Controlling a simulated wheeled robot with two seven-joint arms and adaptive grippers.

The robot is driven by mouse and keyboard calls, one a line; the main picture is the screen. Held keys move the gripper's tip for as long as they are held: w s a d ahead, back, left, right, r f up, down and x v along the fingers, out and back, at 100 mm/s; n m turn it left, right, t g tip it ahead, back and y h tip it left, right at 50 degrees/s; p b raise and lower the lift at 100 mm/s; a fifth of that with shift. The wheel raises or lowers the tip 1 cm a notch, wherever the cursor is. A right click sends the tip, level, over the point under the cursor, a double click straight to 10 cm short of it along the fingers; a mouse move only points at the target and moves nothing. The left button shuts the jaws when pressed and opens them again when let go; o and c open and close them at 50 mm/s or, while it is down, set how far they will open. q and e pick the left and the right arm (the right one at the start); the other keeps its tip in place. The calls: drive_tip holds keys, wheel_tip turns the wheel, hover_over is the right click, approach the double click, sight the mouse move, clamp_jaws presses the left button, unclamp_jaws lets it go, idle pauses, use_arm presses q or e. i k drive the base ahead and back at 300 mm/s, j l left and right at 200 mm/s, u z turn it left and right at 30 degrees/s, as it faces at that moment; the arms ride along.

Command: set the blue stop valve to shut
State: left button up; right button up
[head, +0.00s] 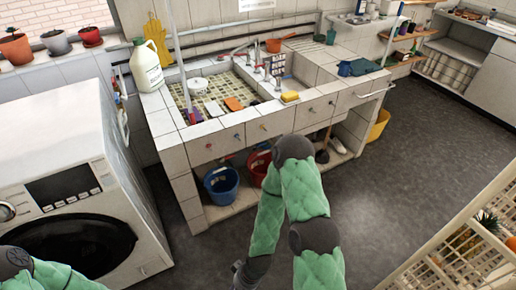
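I cannot pick out the blue stop valve with certainty. Small coloured knobs sit on the tiled front of the sink unit (220,144), and they are too small to read their setting. Thin red and grey pipes run along the wall behind the basin. My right arm reaches up in front of the unit and bends back down. Its dark wrist end (241,275) is at the bottom edge, apart from the unit, and its fingers cannot be made out. Only a part of my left arm shows at the bottom left; its gripper is out of view.
A white washing machine (70,190) stands at the left. A blue bucket (221,184) and a red bucket (259,167) are under the sink. A white jug (147,66) stands on the counter. A cream crate (470,240) is at the lower right. The dark floor between is clear.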

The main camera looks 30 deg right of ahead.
sight(254, 147)
drive_tip(key=i+l, duration=0.2)
drive_tip(key=l, duration=0.2)
drive_tip(key=i+l, duration=0.2)
drive_tip(key=l, duration=0.2)
drive_tip(key=i+l, duration=0.2)
drive_tip(key=l, duration=0.2)
drive_tip(key=i+l, duration=0.2)
drive_tip(key=l, duration=0.2)
drive_tip(key=i+l, duration=0.15)
drive_tip(key=l, duration=0.25)
drive_tip(key=i+l, duration=0.2)
drive_tip(key=l, duration=0.2)
drive_tip(key=i+l, duration=0.2)
drive_tip(key=l, duration=0.2)
